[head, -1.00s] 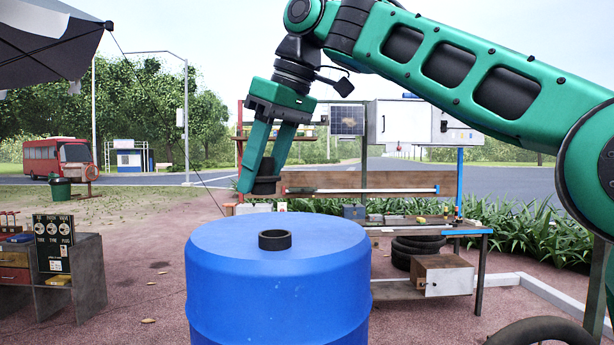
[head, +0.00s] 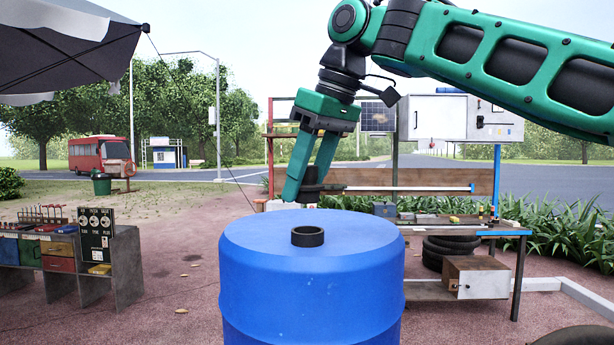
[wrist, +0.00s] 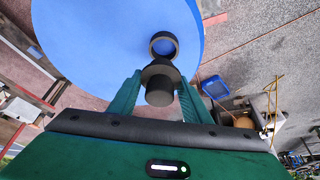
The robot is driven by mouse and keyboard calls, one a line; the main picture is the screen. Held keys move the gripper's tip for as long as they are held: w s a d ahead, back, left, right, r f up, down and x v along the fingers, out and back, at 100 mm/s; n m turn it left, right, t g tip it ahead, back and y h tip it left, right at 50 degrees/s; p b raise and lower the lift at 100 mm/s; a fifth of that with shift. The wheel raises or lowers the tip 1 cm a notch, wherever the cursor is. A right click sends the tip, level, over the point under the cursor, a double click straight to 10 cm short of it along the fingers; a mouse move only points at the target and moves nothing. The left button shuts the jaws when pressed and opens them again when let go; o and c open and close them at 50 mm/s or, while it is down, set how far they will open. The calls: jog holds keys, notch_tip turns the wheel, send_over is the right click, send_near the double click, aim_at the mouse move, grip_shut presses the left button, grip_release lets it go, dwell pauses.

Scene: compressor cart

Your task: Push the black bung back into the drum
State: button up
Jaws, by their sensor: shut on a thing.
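The blue drum (head: 312,275) stands upright in front of me, with a short black ring-shaped opening (head: 307,237) on its top. My gripper (head: 311,190) is shut on the black bung (head: 313,177) and holds it above the far side of the drum top, tilted. In the wrist view the bung (wrist: 159,82) sits between the two green fingers, and my gripper (wrist: 159,88) is close to the opening (wrist: 164,46). The bung and the opening are apart in the head view.
A workbench (head: 440,228) with tyres and a box stands behind the drum at right. A drawer cabinet (head: 95,255) with tools is at left. The drum top is otherwise bare. A canopy (head: 70,45) hangs at upper left.

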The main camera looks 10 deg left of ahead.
aim_at(306, 203)
jog(key=shift+f, duration=1.85)
jog(key=shift+s+d, duration=0.1)
jog(key=shift+f, duration=0.65)
dwell(2.7)
jog(key=shift+r, duration=0.3)
dwell(2.4)
